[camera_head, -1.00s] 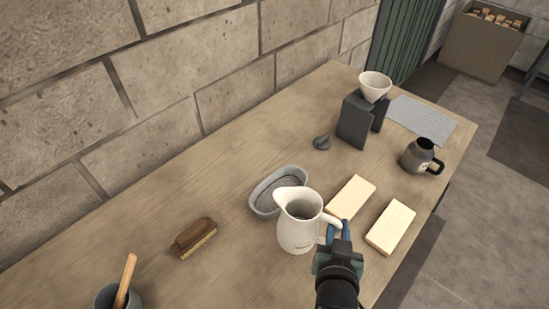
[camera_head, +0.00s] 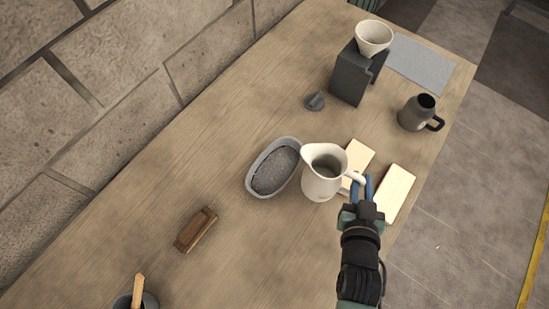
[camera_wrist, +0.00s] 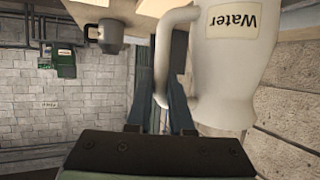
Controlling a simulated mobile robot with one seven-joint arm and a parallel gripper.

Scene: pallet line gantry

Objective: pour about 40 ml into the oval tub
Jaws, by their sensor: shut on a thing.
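A white pitcher (camera_head: 322,182) is held by its handle in my gripper (camera_head: 361,186), which is shut on it. In the wrist view the pitcher (camera_wrist: 226,70) carries a label reading "Water", and my gripper's fingers (camera_wrist: 162,90) are around the handle. Its spout points left, towards the oval tub. It looks about upright in the head view. The grey oval tub (camera_head: 250,181) stands on the table just left of the pitcher. It holds dark grey, grainy-looking material. The spout is near the tub's right rim; I cannot tell the height between them.
Two pale blocks (camera_head: 395,192) lie right of the pitcher. A dark mug (camera_head: 416,113), a dark stand (camera_head: 352,76) with a white cone (camera_head: 374,36), and a grey lump (camera_head: 315,102) are farther back. A brown brush (camera_head: 195,230) lies at left. Table between brush and wall is clear.

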